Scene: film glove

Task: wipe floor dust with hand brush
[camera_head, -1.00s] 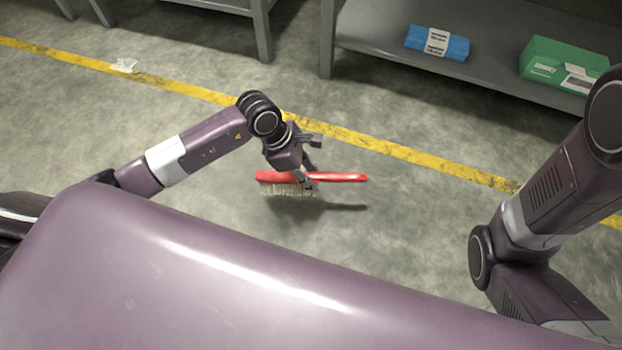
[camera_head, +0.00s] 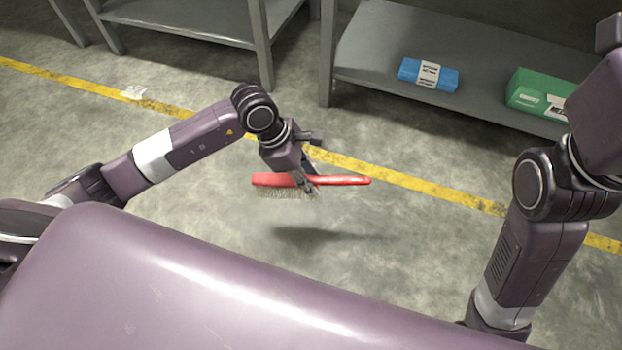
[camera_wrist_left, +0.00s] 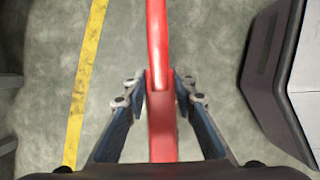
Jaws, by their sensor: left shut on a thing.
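The hand brush (camera_head: 340,181) is red with pale bristles on its underside. My left gripper (camera_head: 308,184) is shut on it near the middle, where the handle meets the bristle head. The brush is held level above the floor, bristles down and handle to the right, with its shadow below and apart from it. In the left wrist view the red brush (camera_wrist_left: 158,60) runs between the two fingers (camera_wrist_left: 160,88). No distinct dust pile shows on the floor (camera_head: 400,250). The right arm shows at the right, but its gripper is out of view.
A crumpled white scrap (camera_head: 133,92) lies by the yellow floor line (camera_head: 400,178). Grey shelves (camera_head: 380,40) stand at the back, holding a blue pack (camera_head: 428,75) and a green box (camera_head: 540,92). The floor around the brush is open.

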